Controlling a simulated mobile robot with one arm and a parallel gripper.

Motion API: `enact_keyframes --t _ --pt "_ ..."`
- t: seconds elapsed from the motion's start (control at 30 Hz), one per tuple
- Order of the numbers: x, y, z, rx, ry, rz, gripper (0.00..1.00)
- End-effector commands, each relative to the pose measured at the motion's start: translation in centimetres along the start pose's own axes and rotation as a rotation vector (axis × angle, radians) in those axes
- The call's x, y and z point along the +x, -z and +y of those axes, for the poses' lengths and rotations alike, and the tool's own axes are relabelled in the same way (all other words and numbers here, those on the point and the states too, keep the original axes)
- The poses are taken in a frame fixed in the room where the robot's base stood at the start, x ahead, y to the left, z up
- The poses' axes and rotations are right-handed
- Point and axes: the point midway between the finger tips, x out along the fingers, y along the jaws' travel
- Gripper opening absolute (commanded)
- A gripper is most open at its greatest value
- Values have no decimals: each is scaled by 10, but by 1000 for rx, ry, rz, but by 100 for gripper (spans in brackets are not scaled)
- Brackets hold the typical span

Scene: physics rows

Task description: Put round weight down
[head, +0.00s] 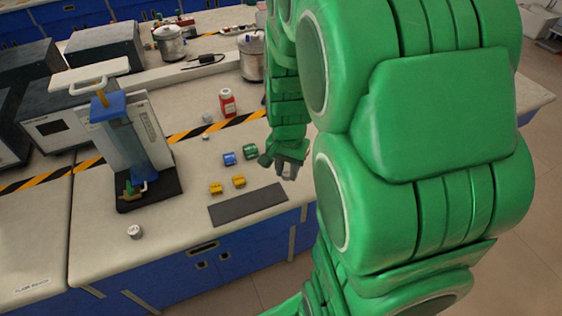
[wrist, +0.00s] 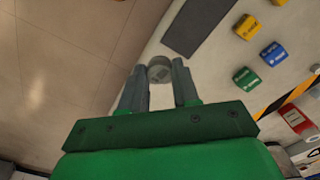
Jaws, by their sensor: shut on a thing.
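The round weight (wrist: 159,70) is a small grey cylinder between my fingertips in the wrist view. My gripper (wrist: 160,74) is shut on it, one grey finger on each side. In the head view my gripper (head: 289,168) is at the right of the worktop, beyond the right end of the dark grey mat (head: 248,205). The weight itself is hard to make out there. The mat also shows above the gripper in the wrist view (wrist: 200,25). I cannot tell whether the weight touches the bench.
Blue (head: 229,158), green (head: 250,151) and yellow (head: 239,181) blocks stand behind the mat. A red bottle (head: 227,103) is farther back. A clear apparatus (head: 125,140) stands left, with a small white cylinder (head: 134,231) in front. The mat looks empty.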

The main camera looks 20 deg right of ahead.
Motion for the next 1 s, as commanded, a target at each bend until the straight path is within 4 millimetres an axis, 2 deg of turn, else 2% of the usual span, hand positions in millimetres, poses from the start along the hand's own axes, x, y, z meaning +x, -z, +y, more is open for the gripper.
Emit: enact_keyframes --t 0.17,0.27,0.6,1.0 --pt "-2 7 -10 -2 -1 0 0" --pt "-5 20 -25 -2 1 5 0" --pt "-8 65 -89 -11 -1 6 0" --pt "-6 101 -167 -29 -3 2 0"
